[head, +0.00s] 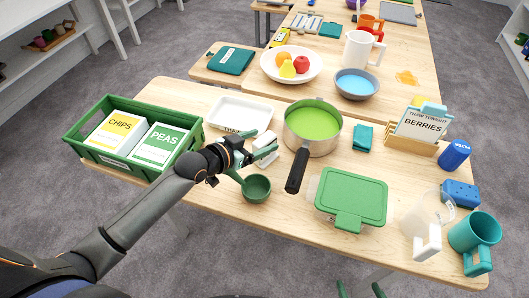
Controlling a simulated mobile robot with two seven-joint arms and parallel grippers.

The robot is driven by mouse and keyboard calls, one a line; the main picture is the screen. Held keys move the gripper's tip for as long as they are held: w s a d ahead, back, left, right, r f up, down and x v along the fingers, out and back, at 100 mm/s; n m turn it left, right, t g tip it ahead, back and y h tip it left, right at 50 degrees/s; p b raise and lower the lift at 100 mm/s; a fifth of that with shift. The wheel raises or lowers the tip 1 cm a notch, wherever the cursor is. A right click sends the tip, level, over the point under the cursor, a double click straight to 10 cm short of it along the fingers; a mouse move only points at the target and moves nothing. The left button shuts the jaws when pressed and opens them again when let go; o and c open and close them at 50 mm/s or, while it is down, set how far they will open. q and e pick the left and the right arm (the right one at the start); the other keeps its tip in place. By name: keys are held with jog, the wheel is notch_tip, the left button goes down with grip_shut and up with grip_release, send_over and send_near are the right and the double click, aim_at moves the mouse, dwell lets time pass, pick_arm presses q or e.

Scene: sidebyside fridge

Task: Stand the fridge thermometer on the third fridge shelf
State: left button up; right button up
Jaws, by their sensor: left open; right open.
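A small white upright object (265,147), which may be the fridge thermometer, stands on the wooden table between the white tray and the pot; its face cannot be made out. My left gripper (254,164) is open, right at this object, with its fingers beside it; I cannot tell whether they touch it. My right gripper (361,290) shows only as two green fingertips at the bottom edge, spread apart and empty, in front of the table. No fridge or fridge shelf shows.
Close around the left gripper are a green bowl (257,188), a pot of green liquid (299,143) with its handle forward, and a white tray (226,112). A green crate (78,143) holds packets. A green-lidded box (350,194) and teal mug (473,232) stand right.

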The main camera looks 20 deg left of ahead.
pick_arm(q)
jog(key=shift+w+d, duration=0.1)
jog(key=shift+w, duration=0.15)
jog(key=shift+c, duration=0.4)
grip_shut()
dwell(0.4)
